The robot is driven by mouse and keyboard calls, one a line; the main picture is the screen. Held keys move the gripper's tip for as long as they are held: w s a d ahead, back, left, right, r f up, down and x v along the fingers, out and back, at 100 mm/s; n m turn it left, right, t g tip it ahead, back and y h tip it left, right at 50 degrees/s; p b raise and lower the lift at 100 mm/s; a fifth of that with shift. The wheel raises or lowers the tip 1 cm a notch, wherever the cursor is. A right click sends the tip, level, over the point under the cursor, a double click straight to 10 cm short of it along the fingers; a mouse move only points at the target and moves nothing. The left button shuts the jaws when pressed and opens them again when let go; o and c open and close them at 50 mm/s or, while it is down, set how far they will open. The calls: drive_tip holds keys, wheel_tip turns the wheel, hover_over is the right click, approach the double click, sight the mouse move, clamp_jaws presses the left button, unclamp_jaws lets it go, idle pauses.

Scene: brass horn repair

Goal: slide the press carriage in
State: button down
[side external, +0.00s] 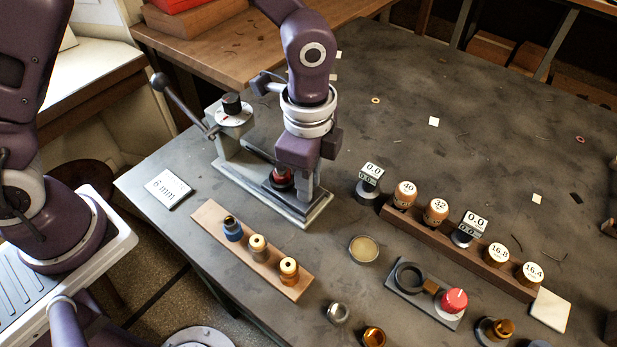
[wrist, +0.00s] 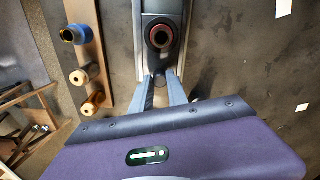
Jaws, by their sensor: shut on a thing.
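The press (side external: 236,150) is a grey stand with a long lever (side external: 180,105) and a dial-topped head, on a flat grey base (side external: 318,212). Its carriage (wrist: 160,58) is a dark block on the base rail, bearing an upright part with a reddish ring (wrist: 161,36); this ringed part (side external: 281,177) also shows in the side view, partly behind my gripper. My gripper (side external: 308,196) is low over the base end away from the lever. In the wrist view my gripper (wrist: 160,78) is shut on the near end of the carriage; the exact contact is partly hidden.
A wooden strip (side external: 208,217) with one blue and two brass pieces lies beside the press, near a "6 mm" card (side external: 167,188). A dark rack (side external: 440,235) with numbered round pieces stands to the right. A shallow tin (side external: 363,249) lies in front. The table behind is mostly clear.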

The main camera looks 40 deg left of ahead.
drive_tip(key=shift+w, duration=0.1)
drive_tip(key=a, duration=1)
drive_tip(key=shift+a, duration=0.25)
drive_tip(key=c, duration=1.3)
unclamp_jaws()
wheel_tip(320, 180, up, 7)
drive_tip(key=shift+r, duration=0.1)
